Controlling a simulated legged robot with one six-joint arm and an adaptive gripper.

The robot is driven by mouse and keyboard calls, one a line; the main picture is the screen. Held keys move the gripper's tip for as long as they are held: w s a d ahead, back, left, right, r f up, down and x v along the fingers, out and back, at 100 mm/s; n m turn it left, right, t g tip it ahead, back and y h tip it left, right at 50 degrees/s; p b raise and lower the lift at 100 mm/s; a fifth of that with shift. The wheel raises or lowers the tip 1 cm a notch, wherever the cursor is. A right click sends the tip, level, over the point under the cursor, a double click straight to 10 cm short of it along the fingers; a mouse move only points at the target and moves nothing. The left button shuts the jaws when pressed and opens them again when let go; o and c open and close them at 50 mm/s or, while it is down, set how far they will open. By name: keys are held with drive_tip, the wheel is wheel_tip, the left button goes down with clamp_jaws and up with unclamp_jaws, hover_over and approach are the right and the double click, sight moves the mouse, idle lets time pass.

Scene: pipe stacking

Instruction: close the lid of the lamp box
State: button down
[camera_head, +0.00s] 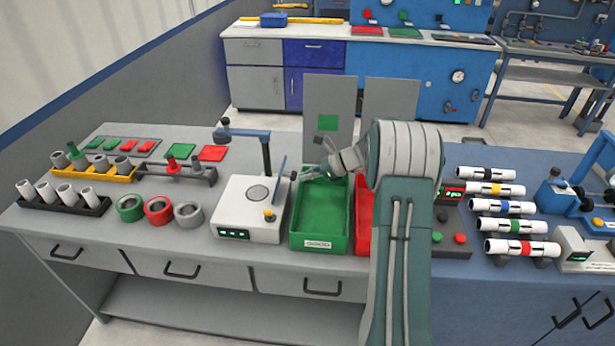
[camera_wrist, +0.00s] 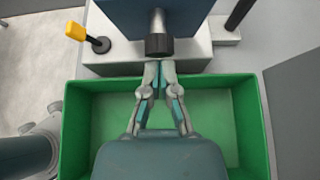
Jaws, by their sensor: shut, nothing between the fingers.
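The lamp box (camera_head: 243,222) is a white box with a round disc on top and a green display on its front. Its blue lid (camera_head: 279,181) stands raised, nearly upright, along the right side of the box. In the wrist view the lid (camera_wrist: 130,12) is at the top, with a grey knob with a black end (camera_wrist: 159,44) pointing at me. My gripper (camera_head: 317,173) is right of the lid, above the green bin. Its fingers (camera_wrist: 158,72) are shut and empty, tips just short of or at the knob; contact cannot be told.
The green bin (camera_head: 322,242) lies below my gripper, with a red bin (camera_head: 362,230) beside it, partly behind my arm. A lamp arm on a post (camera_head: 265,152) rises behind the box. A yellow-tipped lever (camera_wrist: 75,32) stands on the box.

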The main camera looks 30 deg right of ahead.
drive_tip(key=shift+r, duration=0.15)
drive_tip(key=shift+w+a+r+g+h, duration=0.1)
drive_tip(key=shift+a+r+g+h, duration=0.1)
drive_tip(key=shift+g+h, duration=0.15)
